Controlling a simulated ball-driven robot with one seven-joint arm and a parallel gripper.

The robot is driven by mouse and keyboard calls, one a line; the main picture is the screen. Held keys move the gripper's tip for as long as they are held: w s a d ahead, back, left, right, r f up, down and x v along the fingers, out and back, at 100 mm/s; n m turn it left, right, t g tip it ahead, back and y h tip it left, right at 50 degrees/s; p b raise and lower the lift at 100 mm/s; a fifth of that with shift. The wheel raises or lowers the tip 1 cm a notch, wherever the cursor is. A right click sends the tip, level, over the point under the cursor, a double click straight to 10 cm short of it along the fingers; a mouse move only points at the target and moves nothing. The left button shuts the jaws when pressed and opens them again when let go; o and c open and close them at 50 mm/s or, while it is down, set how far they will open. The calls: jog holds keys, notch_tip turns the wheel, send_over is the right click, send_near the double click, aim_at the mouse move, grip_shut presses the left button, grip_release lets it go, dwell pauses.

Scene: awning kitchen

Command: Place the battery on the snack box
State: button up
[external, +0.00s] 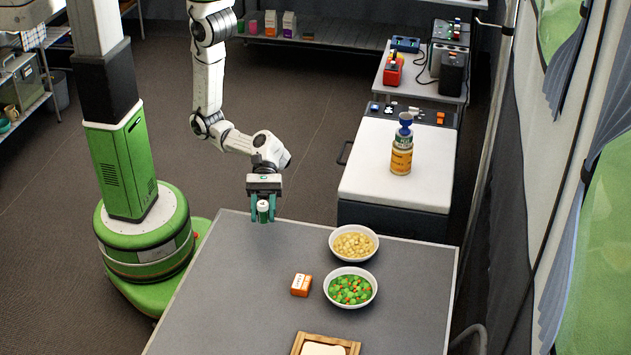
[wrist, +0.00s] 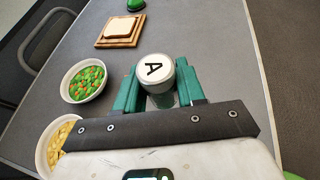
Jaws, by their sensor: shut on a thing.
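The battery is a small cylinder with a white top marked "A". My gripper (external: 263,215) is shut on the battery (external: 263,206), one teal finger on each side, upright near the table's far left corner. The wrist view shows the battery (wrist: 155,69) between the fingers of the gripper (wrist: 158,88). I cannot tell whether its base touches the table. The snack box (external: 301,285), a small orange and white box, sits on the grey table to the right of and nearer the camera than my gripper. I cannot make out the box in the wrist view.
A bowl of green and orange pieces (external: 350,288) stands close right of the snack box, with a bowl of pale yellow pieces (external: 354,243) behind it. Bread on a wooden board (external: 325,345) lies at the near edge of the picture. The grey table (external: 240,290) is clear left of the box.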

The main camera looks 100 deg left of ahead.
jog(key=shift+w+d+r, duration=0.15)
jog(key=shift+w+d, duration=0.1)
jog(key=shift+d, duration=0.1)
jog(key=w+d+f+b, duration=0.1)
jog(key=w+d+f, duration=0.4)
jog(key=w, duration=0.3)
jog(key=b, duration=0.2)
send_over(301, 282)
jog(key=f, duration=0.4)
jog(key=shift+s+a+f, duration=0.1)
jog(key=shift+a+f, duration=0.1)
jog(key=shift+w+d+f, duration=0.1)
jog(key=shift+w+f, duration=0.1)
jog(key=shift+f, duration=1.6)
jog(key=shift+f+b, duration=0.1)
jog(key=shift+b, duration=0.25)
jog(key=o, duration=1.1)
